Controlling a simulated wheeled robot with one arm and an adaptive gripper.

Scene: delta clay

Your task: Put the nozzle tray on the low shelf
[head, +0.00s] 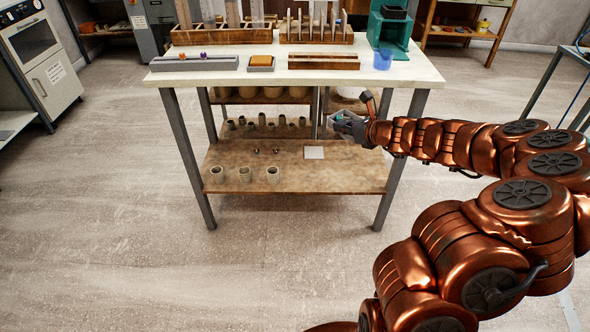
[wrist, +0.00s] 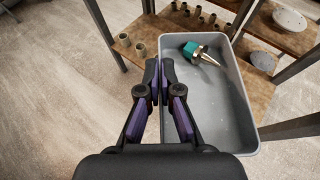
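The nozzle tray (wrist: 218,115) is a grey open tray in the wrist view. A nozzle (wrist: 200,53) with a teal collar and metal tip lies inside it. My gripper (wrist: 158,68) appears shut on the tray's left wall. In the head view my gripper (head: 352,128) is in front of the table's right half, above the low shelf; the tray there is small and mostly unclear. The low shelf (head: 330,182) is a brown wooden board under the table, and it also shows in the wrist view (wrist: 122,24).
Three small cups (head: 244,174) stand along the shelf's front left, with several more behind. A pale square (head: 314,152) lies on the shelf's right half. Table legs (head: 398,160) flank the shelf. The shelf's front middle and right are clear. The worktop (head: 270,77) is above.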

